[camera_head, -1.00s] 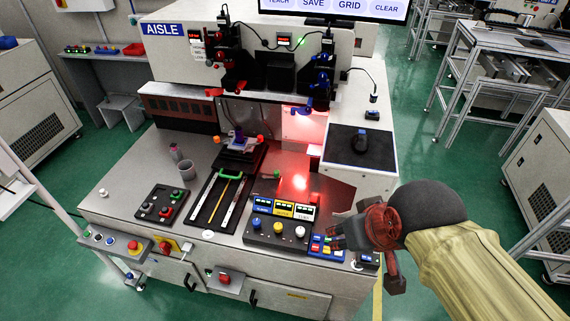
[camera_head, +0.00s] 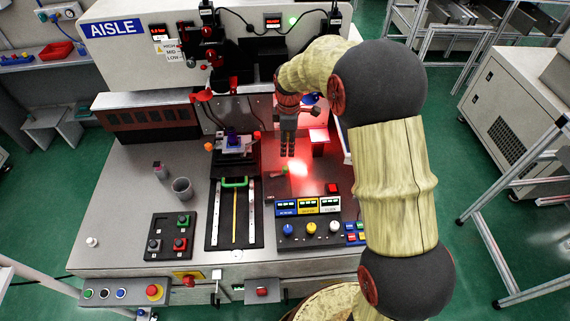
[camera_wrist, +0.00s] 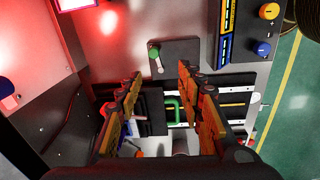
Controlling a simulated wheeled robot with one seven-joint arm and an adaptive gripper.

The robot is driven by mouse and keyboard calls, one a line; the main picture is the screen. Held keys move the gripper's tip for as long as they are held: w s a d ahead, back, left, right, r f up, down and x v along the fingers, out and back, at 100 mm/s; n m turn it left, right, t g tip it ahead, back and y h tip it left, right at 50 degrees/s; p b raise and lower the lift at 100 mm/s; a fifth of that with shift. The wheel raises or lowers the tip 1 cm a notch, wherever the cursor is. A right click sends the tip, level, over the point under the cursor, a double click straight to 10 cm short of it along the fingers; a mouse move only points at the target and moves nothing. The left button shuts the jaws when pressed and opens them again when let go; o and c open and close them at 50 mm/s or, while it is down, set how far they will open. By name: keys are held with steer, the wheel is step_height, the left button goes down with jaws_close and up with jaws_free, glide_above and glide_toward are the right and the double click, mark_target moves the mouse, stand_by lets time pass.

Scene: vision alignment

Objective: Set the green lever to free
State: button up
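The green lever (camera_head: 284,170) is a short lever with a green knob on the machine table, right of the slide with the green handle. In the wrist view, the green lever (camera_wrist: 154,53) has a pale shaft on a dark plate, ahead of the fingertips and between their lines. My gripper (camera_head: 287,152) points down above and just behind the lever in the head view. In the wrist view, my gripper (camera_wrist: 159,74) has its two fingers wide apart with nothing between them. It appears apart from the lever. Any position markings are unreadable.
The green U-shaped handle (camera_head: 235,182) stands on the black slide left of the lever. A display and knob panel (camera_head: 309,232) lies in front to the right. The stage (camera_head: 235,143) and red-lit machine front are close behind. A cup (camera_head: 182,188) stands left.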

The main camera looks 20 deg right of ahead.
mark_target(285, 167)
steer(key=w+f, duration=0.1)
steer(key=f, duration=0.1)
steer(key=w+f+n, duration=0.1)
steer(key=f, duration=0.2)
steer(key=f+n, duration=0.1)
steer(key=f, duration=0.2)
steer(key=shift+w+g, duration=0.4)
steer(key=shift+n, duration=0.3)
step_height(285, 167, down, 8)
steer(key=shift+r+b, duration=0.1)
steer(key=shift+b, duration=0.85)
steer(key=shift+c, duration=0.9)
steer(key=c, duration=0.8)
jaws_close()
